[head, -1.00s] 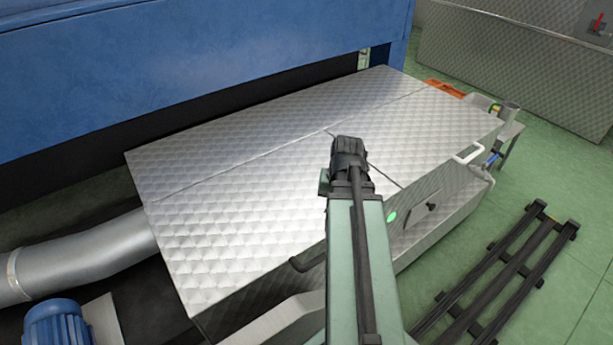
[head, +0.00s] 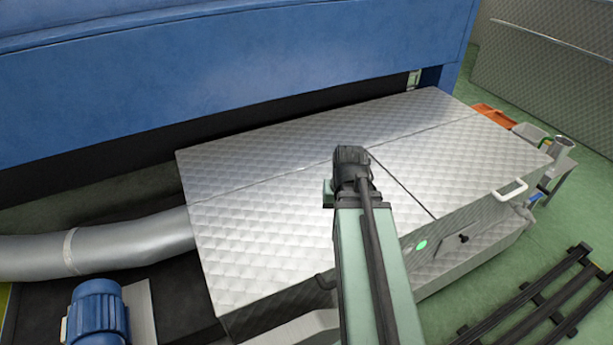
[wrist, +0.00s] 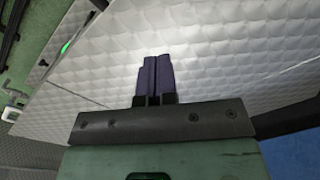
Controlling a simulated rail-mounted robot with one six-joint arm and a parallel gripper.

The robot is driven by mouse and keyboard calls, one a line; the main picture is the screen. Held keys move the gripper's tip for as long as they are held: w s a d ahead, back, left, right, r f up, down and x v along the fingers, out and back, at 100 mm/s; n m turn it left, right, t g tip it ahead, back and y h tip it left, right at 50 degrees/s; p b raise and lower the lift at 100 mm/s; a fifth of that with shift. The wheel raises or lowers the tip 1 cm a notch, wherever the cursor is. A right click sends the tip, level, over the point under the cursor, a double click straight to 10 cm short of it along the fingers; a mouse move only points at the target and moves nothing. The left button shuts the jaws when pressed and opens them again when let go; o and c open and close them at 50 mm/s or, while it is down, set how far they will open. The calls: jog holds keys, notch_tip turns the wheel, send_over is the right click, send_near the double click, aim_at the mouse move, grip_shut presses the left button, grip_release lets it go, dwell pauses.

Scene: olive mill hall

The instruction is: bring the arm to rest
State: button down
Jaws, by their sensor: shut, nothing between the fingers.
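My gripper (wrist: 154,80) shows in the wrist view with its dark fingers side by side, shut and empty. Behind the fingers is the quilted metal cover (wrist: 220,55) of a machine. In the head view my green arm reaches up from the bottom over the front of the same metal cover (head: 260,215). The fingers themselves are hidden in the head view. I cannot tell the exact gap between the gripper and the cover.
A blue machine body (head: 230,60) stands behind the cover. A grey duct (head: 120,245) and a blue motor (head: 98,312) are at left. A white handle (head: 511,190), an orange tray (head: 494,115) and a black rail rack (head: 530,300) are at right. Green floor lies around the rack.

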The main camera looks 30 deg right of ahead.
jog(key=w+a+n, duration=0.2)
jog(key=a+n, duration=0.1)
jog(key=a, duration=0.8)
jog(key=w+a+n, duration=0.2)
jog(key=a+n, duration=0.2)
jog(key=a, duration=0.7)
notch_tip(320, 180, up, 16)
jog(key=p, duration=1.6)
jog(key=shift+d+r+m, duration=0.15)
jog(key=shift+d+m, duration=0.15)
jog(key=shift+d, duration=0.15)
jog(key=shift+s, duration=0.1)
